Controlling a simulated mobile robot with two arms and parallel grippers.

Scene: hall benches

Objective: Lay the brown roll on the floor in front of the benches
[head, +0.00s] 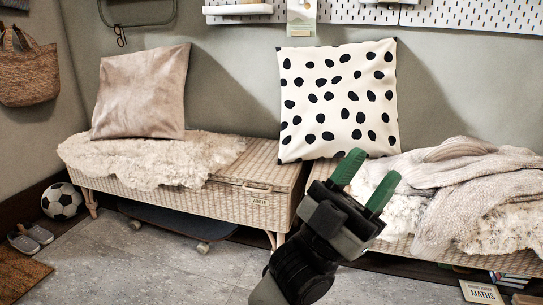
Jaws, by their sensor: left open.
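I do not see a brown roll in the head view. Two wicker benches stand against the wall, the left bench (260,176) and the right bench (400,245). The grey floor (190,270) in front of them is partly in view. My left gripper (373,168) has green fingers, spread apart and empty. It shows in front of the right bench and just below the spotted cushion (338,100), and its arm hides part of the floor and bench. My right gripper is not in view.
A football (62,201), shoes (30,238) and a flat brown mat (20,276) are at the left. A skateboard (178,222) is under the left bench. Floor at centre left is clear.

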